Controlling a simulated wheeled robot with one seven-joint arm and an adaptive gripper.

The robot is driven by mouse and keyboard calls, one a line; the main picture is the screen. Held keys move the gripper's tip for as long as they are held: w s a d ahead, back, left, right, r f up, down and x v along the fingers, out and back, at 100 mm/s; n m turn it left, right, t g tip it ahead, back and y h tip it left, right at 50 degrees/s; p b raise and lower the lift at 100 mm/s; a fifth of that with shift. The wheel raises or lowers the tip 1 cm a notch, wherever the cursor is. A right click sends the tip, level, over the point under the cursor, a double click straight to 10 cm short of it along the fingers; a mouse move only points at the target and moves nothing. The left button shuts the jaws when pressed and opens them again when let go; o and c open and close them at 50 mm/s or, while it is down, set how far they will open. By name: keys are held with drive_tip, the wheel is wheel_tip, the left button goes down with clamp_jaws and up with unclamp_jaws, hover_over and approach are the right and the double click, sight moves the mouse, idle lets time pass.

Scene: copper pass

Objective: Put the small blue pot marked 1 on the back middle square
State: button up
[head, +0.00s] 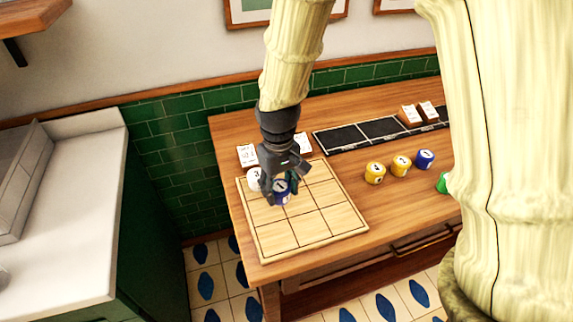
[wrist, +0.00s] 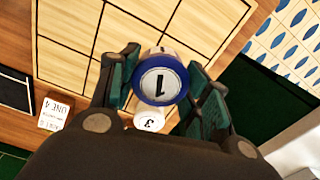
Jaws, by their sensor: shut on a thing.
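The small blue pot marked 1 (head: 282,194) is held between the fingers of my gripper (head: 273,186). In the wrist view the pot (wrist: 160,82) shows its top with the 1 facing the camera, between both fingers. In the head view it appears over the back part of the middle column of the wooden board (head: 295,235); I cannot tell whether it touches the board. My gripper hides much of the back middle square. A white pot marked 3 (head: 254,179) stands on the back left square, close beside my gripper; it also shows in the wrist view (wrist: 149,121).
Two yellow pots (head: 375,173) (head: 401,166), another blue pot (head: 425,159) and a partly hidden green pot (head: 441,184) stand right of the board. Cards (head: 247,155) and a black tray (head: 360,135) lie behind. The board's front squares are clear.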

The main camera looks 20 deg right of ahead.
drive_tip(key=w+d+p, duration=0.1)
drive_tip(key=w, duration=0.2)
drive_tip(key=w+d+f+p, duration=0.1)
drive_tip(key=w+d, duration=0.1)
drive_tip(key=w, duration=0.2)
drive_tip(key=w+d+p, duration=0.1)
drive_tip(key=w+d, duration=0.1)
drive_tip(key=w, duration=0.2)
drive_tip(key=shift+d+f, duration=0.1)
drive_tip(key=shift+f, duration=0.1)
drive_tip(key=shift+f+p, duration=0.85)
drive_tip(key=shift+f, duration=0.9)
drive_tip(key=shift+f, duration=0.1)
drive_tip(key=o, duration=1.1)
wheel_tip(320, 180, up, 12)
drive_tip(key=b, duration=0.3)
